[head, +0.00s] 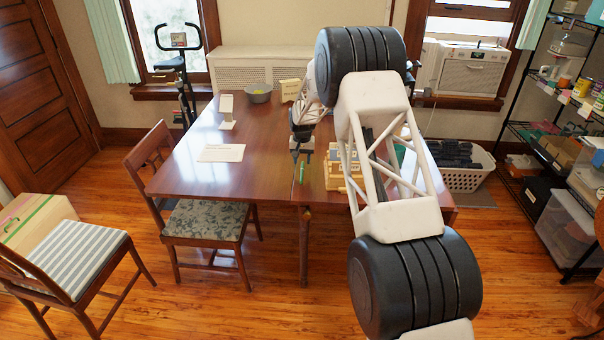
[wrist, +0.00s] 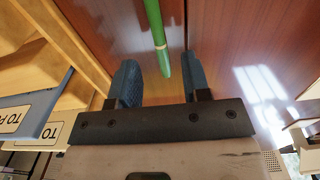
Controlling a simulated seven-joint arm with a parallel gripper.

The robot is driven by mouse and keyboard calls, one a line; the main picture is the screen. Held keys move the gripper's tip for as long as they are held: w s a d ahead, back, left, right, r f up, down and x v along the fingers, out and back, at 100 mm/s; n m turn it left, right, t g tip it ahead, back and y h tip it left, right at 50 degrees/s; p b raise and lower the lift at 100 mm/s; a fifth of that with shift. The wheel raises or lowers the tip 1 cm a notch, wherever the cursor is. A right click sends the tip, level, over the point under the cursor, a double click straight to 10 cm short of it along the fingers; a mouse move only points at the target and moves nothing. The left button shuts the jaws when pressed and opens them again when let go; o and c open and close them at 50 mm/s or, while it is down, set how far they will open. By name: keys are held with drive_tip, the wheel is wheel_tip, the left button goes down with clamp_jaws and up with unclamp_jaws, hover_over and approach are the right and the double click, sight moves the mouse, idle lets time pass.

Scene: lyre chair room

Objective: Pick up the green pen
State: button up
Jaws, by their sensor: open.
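The green pen (wrist: 155,30) lies on the wooden table (head: 215,165). In the wrist view it enters from the top edge, and its near end with a pale band reaches between my two fingers. My gripper (wrist: 160,80) is open, with a blue pad on each side of the pen and visible gaps to both. In the head view the pen (head: 302,172) is a small green mark just below my gripper (head: 301,152). The height between the fingers and the table is hard to tell.
Wooden boxes with labels (head: 335,175) stand just right of my gripper. A paper sheet (head: 222,153), a small white stand (head: 227,112), a grey bowl (head: 258,93) and a cream block (head: 290,89) are on the table. A chair (head: 205,218) stands at the front left.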

sight(302, 168)
drive_tip(key=shift+w+f, duration=0.15)
drive_tip(key=shift+f, duration=2.05)
clamp_jaws()
